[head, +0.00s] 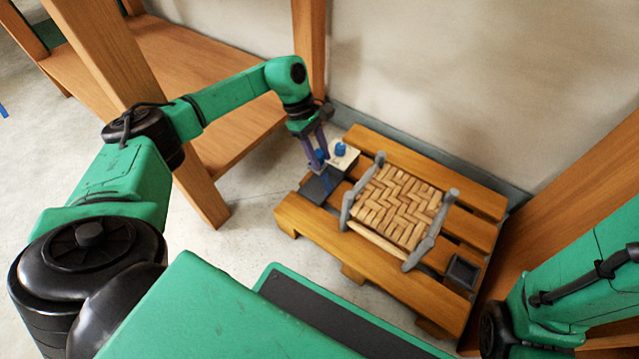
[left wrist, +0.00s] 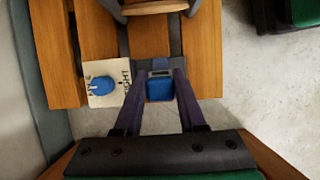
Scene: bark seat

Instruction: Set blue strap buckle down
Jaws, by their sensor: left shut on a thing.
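The blue strap buckle (left wrist: 159,89) is a small blue block with a grey top edge, held between the purple fingers of my left gripper (left wrist: 161,74). In the head view the left gripper (head: 319,156) points down over the near left part of the pallet, with the blue buckle (head: 321,156) at its fingertips. A dark flat pad (head: 315,189) lies on the pallet below and in front of it. Whether the buckle touches the pad, I cannot tell. My right gripper is out of view.
A pale lettered card (head: 345,161) with a round blue piece (head: 341,148) on it lies beside the left gripper. A woven seat (head: 397,207) with grey legs stands on the wooden pallet (head: 300,215). A small dark tray (head: 462,271) sits at the right. Wooden posts (head: 180,165) stand at the left.

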